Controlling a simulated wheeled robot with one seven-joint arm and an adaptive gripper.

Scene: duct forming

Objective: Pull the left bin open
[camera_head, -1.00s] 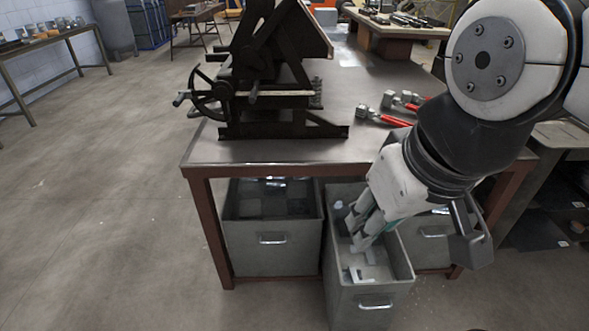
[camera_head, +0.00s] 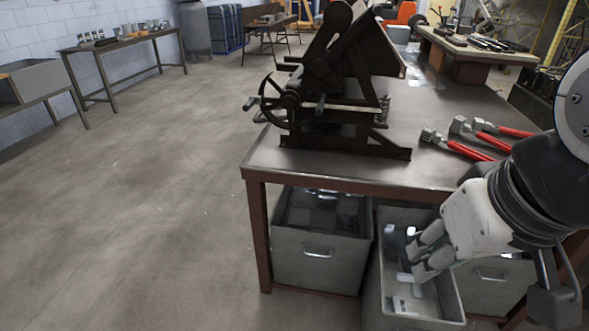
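The left bin (camera_head: 318,262) is a grey metal box with a bar handle (camera_head: 318,253) on its front. It stands under the workbench at the left, pushed in, its front near the bench's front edge. My gripper (camera_head: 416,258) is to the right of it, over the open top of the middle bin (camera_head: 374,296), with its fingers pointing left and down. The gripper is apart from the left bin's handle. The two fingers lie close together, and the gap between their tips is unclear. I see nothing held.
The middle bin sticks out beyond the bench, with pale parts inside. A right bin (camera_head: 492,288) stands under the workbench (camera_head: 350,177). A dark forming machine (camera_head: 340,100) and red-handled tools (camera_head: 468,150) are on top. The floor at left is clear.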

